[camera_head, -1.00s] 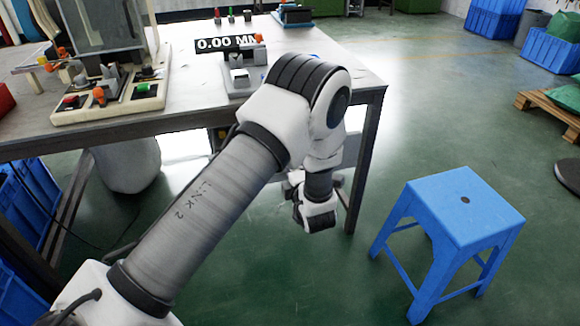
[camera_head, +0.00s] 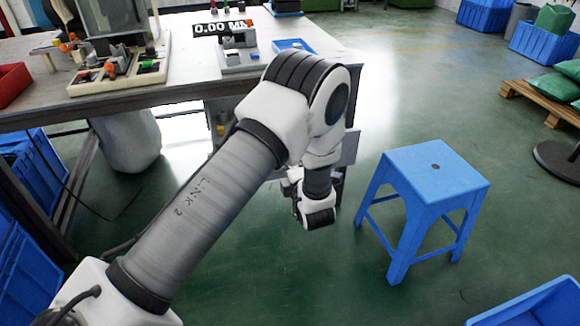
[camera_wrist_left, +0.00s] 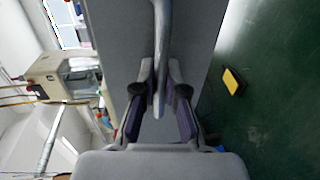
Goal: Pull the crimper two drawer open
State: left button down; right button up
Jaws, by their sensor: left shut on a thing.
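In the left wrist view a flat grey drawer front (camera_wrist_left: 120,45) fills the middle, with a long bar handle (camera_wrist_left: 161,40) running down from the top edge. My left gripper (camera_wrist_left: 159,92) is shut on the handle, one finger on each side. In the head view my left gripper (camera_head: 318,212) hangs below the table's right end, mostly seen from behind. A grey panel edge (camera_head: 350,147) shows beside my wrist; my arm hides most of the drawer. No label is readable on it. My right gripper is in neither view.
The workbench (camera_head: 185,95) stands behind my arm with fixtures on top. A blue stool (camera_head: 435,170) stands to the right of my gripper. A blue bin (camera_head: 545,305) is at the lower right. A yellow object (camera_wrist_left: 233,81) lies on the green floor, which is clear around my gripper.

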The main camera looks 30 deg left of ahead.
pick_arm(q)
jog(key=c, duration=1.2)
grip_release()
jog(key=v, duration=0.7)
jog(key=shift+s, duration=0.2)
jog(key=shift+d, duration=0.1)
